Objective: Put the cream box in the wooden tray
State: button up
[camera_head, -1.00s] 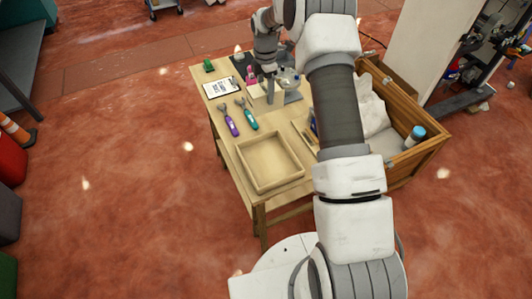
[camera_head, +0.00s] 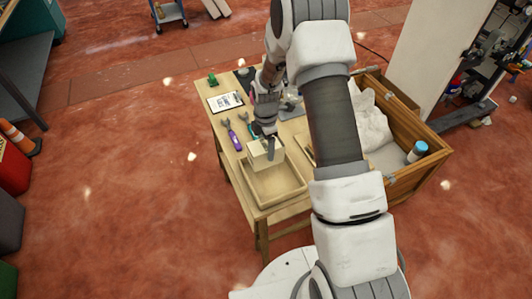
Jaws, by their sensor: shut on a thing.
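The cream box (camera_head: 262,158) is held by my gripper (camera_head: 268,142), which is shut on it. The box hangs over the back part of the wooden tray (camera_head: 282,199). It hides part of the tray's back wall. I cannot tell whether the box touches the tray. The visible inside of the tray is empty. The tray lies on the front part of the wooden table.
A purple-handled tool (camera_head: 234,140) lies left of the box, and a teal-handled tool (camera_head: 255,130) is partly hidden by my gripper. A clipboard (camera_head: 225,101) lies farther back. A wooden crate (camera_head: 427,171) holding a blue-capped bottle (camera_head: 418,150) stands right of the table.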

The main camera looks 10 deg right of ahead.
jog(key=shift+f, duration=1.95)
jog(key=shift+f, duration=0.2)
jog(key=o, duration=1.5)
jog(key=shift+r, duration=0.1)
